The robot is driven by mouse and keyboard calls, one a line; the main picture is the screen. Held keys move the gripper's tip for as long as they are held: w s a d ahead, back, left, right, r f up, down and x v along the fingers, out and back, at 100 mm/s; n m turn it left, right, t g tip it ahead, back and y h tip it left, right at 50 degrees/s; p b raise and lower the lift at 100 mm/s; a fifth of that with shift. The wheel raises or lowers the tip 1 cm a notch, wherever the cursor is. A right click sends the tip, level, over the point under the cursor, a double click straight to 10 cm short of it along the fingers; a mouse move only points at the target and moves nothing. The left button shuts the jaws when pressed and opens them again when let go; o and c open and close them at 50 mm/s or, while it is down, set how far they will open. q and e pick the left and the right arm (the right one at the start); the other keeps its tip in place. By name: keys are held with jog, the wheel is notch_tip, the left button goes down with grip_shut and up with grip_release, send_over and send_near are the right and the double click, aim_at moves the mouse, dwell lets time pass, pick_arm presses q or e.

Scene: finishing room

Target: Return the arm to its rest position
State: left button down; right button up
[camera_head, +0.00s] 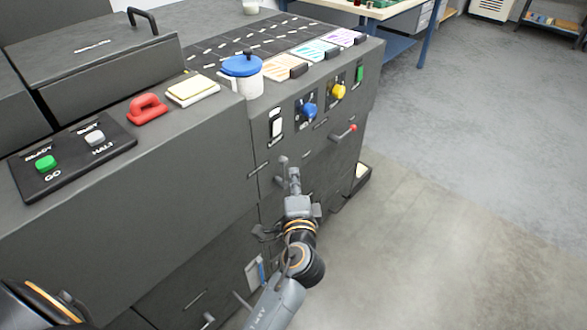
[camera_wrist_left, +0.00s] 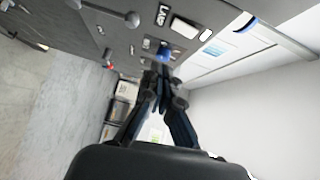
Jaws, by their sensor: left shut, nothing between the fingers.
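My left gripper (camera_head: 294,178) is in front of the dark grey machine (camera_head: 215,165), low in the middle of the head view, with its arm coming up from the bottom edge. Its fingers are together and hold nothing. In the left wrist view its fingertips (camera_wrist_left: 166,84) meet, and the machine's panel shows beyond them. I cannot tell whether the gripper touches the machine's front. My right gripper is not in view.
A white pot with a blue lid (camera_head: 241,67) stands on top. A blue-legged table (camera_head: 395,38) stands behind. The floor (camera_head: 470,150) on the right is clear.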

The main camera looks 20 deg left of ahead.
pick_arm(q)
jog(key=shift+s, duration=0.15)
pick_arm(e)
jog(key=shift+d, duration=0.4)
pick_arm(q)
jog(key=shift+d+f, duration=0.1)
